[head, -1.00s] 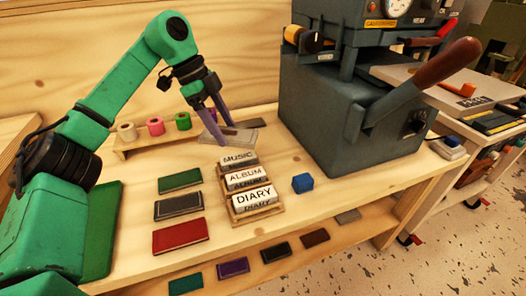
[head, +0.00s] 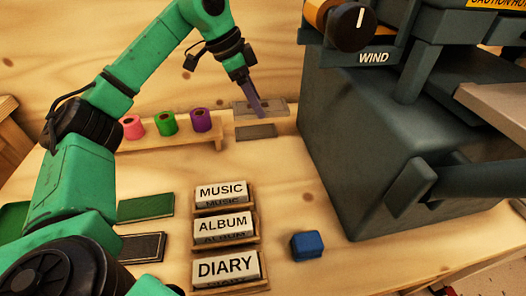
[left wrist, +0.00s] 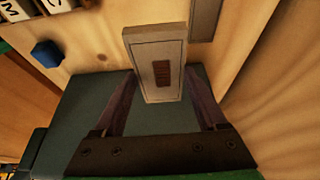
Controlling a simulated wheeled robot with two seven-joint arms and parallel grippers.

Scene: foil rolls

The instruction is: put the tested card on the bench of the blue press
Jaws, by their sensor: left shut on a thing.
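My left gripper (head: 258,106) is shut on a light grey card (head: 277,110) at the back of the wooden bench (head: 283,195). In the left wrist view the card (left wrist: 143,50), which bears a brown patch, is between the fingertips (left wrist: 161,72). The card seems to be held above the bench, but the height is hard to tell. A dark grey flat plate (head: 256,131) lies just in front of it. A dark blue-grey press (head: 350,150) marked WIND stands to the right of the gripper. My right gripper is not in view.
Pink, green (head: 167,124) and purple rolls stand on a rack (head: 185,148) left of the gripper. Blocks marked MUSIC, ALBUM (head: 222,225) and DIARY, a blue cube (head: 307,245) and dark books (head: 146,206) occupy the front. Bare wood lies between the plate and the blocks.

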